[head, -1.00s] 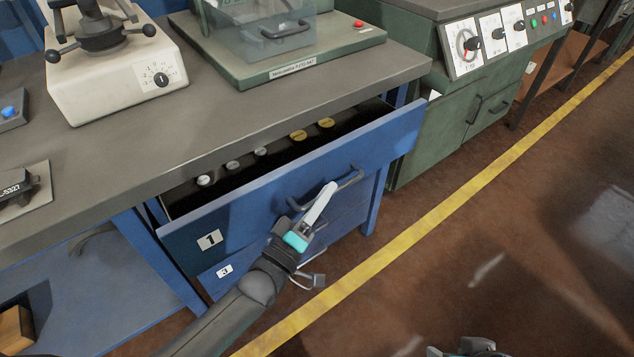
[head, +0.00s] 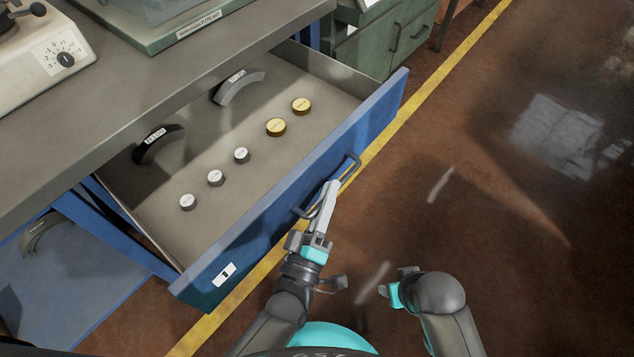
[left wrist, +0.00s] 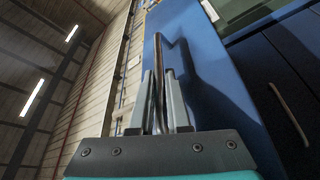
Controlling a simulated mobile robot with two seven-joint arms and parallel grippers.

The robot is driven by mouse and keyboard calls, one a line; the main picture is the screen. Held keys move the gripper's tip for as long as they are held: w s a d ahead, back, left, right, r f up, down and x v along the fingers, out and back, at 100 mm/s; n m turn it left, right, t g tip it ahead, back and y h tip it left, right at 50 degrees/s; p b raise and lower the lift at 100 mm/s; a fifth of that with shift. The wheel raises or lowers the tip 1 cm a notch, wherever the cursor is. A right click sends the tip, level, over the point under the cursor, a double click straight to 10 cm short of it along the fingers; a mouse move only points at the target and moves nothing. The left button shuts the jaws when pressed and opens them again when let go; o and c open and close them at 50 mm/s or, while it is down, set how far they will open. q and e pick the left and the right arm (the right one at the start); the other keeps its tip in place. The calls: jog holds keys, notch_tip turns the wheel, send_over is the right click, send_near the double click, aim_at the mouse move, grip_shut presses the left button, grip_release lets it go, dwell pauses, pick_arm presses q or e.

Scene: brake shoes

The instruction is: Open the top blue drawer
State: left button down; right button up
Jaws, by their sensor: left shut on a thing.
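The top blue drawer (head: 290,215), with a small white label at its left end, stands pulled well out from under the grey worktop. Its dark handle (head: 351,174) is on the front face. My left gripper (head: 328,198) is shut on this handle. In the left wrist view the handle (left wrist: 159,60) runs up between the two fingers (left wrist: 158,105), in front of the blue drawer front (left wrist: 215,80). My right gripper (head: 398,288) is low in the head view, apart from the drawer and empty. Its fingers are too unclear to tell whether they are open.
Inside the drawer lie two curved brake shoes (head: 238,86) (head: 158,143), two yellow weights (head: 276,127) and several silver weights (head: 215,178). The worktop (head: 130,110) carries a white machine (head: 40,48). Green drawers (head: 385,45) stand behind. The brown floor at right is clear.

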pick_arm(q)
jog(key=shift+s+d, duration=0.15)
jog(key=shift+d, duration=0.05)
pick_arm(e)
jog(key=shift+s, duration=0.1)
pick_arm(q)
jog(key=c, duration=0.9)
grip_release()
pick_arm(e)
jog(key=shift+f, duration=0.1)
